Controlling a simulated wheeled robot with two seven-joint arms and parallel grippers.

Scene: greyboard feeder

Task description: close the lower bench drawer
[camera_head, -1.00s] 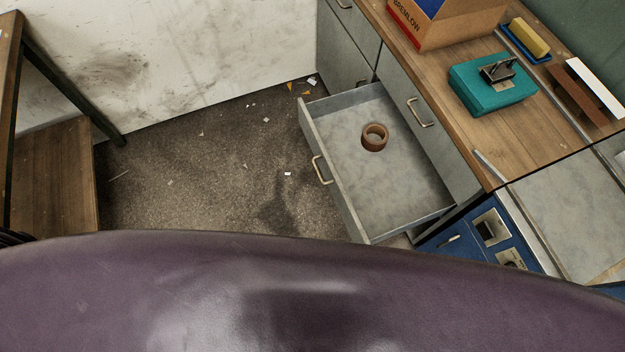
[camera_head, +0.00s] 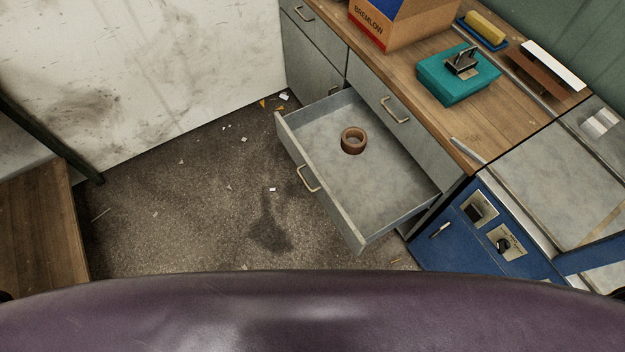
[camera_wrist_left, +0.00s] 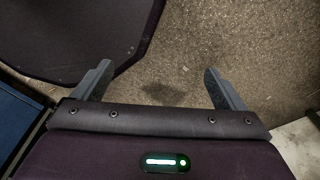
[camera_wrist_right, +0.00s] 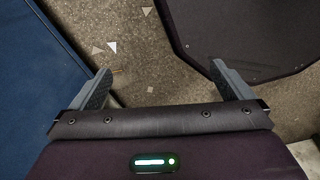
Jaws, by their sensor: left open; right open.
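The lower bench drawer (camera_head: 372,190) stands pulled well out from the grey bench. It has a metal front handle (camera_head: 308,179). A brown tape roll (camera_head: 353,141) lies inside it. A shut drawer with its own handle (camera_head: 395,110) sits directly above. My left gripper (camera_wrist_left: 158,84) is open and empty over the floor in the left wrist view. My right gripper (camera_wrist_right: 160,86) is open and empty over the floor in the right wrist view. Neither gripper shows in the head view, and neither wrist view shows the drawer.
The wooden benchtop (camera_head: 462,120) carries a cardboard box (camera_head: 400,28), a teal hole punch (camera_head: 456,76) and a yellow block on a blue tray (camera_head: 485,28). A blue machine (camera_head: 485,238) adjoins the bench at right. A wooden table (camera_head: 40,225) stands left. Speckled floor (camera_head: 190,210) before the drawer is clear except small scraps.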

